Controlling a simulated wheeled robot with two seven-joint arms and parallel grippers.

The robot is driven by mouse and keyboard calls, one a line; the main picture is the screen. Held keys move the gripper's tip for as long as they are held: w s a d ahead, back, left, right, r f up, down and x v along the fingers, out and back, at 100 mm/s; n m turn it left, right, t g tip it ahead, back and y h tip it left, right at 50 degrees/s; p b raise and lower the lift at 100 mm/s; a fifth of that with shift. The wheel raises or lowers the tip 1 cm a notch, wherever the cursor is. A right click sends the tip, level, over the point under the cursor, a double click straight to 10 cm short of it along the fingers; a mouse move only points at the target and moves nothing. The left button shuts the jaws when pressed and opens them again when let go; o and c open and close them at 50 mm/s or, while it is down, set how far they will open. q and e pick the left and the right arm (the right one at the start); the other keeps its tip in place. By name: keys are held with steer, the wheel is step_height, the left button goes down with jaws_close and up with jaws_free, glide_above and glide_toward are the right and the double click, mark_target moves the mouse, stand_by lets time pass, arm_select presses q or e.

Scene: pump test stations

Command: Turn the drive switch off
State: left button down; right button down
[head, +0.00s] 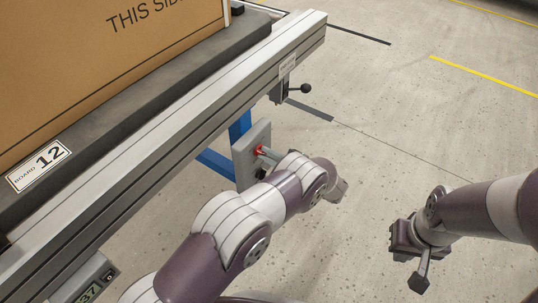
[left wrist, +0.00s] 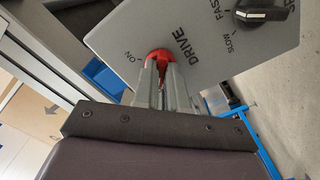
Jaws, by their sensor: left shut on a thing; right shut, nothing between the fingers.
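My left gripper (left wrist: 161,68) is shut on the red knob. In the head view the grey box (head: 241,163) hangs beside the conveyor, with my left gripper (head: 268,153) at its red knob, partly hidden by my arm. My right gripper (head: 421,279) is shut and empty, low over the floor at the right, away from the box.
A black SLOW/FAST knob (left wrist: 265,11) sits on the same box. The conveyor rail (head: 185,118) runs diagonally, with a cardboard box (head: 80,65) on its dark belt. A black-knobbed lever (head: 305,89) sticks out farther along. The floor (head: 400,120) to the right is clear.

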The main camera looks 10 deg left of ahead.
arm_select(q)
steer(key=c, duration=1.2)
jaws_free()
steer(key=shift+d, duration=0.1)
steer(key=p+v, duration=0.2)
steer(key=v, duration=1)
steer(key=shift+s+d+p, duration=0.15)
steer(key=shift+d+p, duration=0.1)
steer(key=shift+p, duration=0.15)
